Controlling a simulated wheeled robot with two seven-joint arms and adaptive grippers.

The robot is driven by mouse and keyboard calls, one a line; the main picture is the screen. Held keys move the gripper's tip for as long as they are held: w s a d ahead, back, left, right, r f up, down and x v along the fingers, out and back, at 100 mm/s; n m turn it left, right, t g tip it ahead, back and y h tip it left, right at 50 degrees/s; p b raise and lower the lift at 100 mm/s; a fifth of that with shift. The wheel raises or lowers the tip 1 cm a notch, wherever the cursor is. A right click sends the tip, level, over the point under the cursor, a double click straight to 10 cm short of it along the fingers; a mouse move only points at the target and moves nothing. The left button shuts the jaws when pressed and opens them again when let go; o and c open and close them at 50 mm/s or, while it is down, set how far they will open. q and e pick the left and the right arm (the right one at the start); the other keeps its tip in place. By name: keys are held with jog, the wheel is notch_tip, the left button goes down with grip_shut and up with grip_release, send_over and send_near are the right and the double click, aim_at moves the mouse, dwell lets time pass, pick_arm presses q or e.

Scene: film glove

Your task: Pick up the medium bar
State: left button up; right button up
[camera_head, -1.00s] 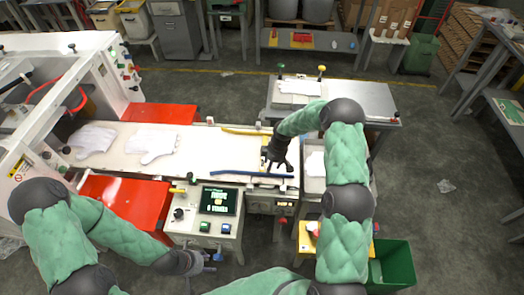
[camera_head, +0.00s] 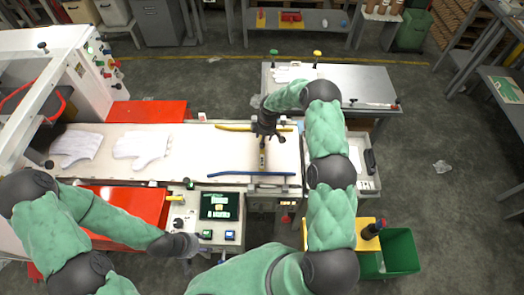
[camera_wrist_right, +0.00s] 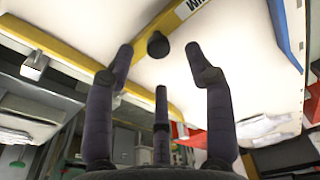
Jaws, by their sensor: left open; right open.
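A short bar with a yellow face (camera_head: 262,156) lies across the white belt, between a yellow rail and a blue rail; I take it for the medium bar. In the right wrist view a yellow-edged strip with partly cut-off dark lettering (camera_wrist_right: 186,12) runs diagonally. My right gripper (camera_head: 266,132) is above the belt at the bar's far end. In its wrist view its dark fingers (camera_wrist_right: 160,66) are spread and empty, with a round black knob (camera_wrist_right: 158,44) beyond and between the tips. My left gripper (camera_head: 190,252) is low beside the control panel, small and partly hidden, away from the bar.
The yellow rail (camera_head: 232,127) and blue rail (camera_head: 235,174) flank the belt. White gloves (camera_head: 140,148) lie on its left part. A control panel (camera_head: 219,206) stands in front. A green bin (camera_head: 400,252) is at lower right; a metal table (camera_head: 360,84) is behind.

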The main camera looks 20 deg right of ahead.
jog(key=shift+w+a+f, duration=0.1)
jog(key=shift+f, duration=2.5)
grip_shut()
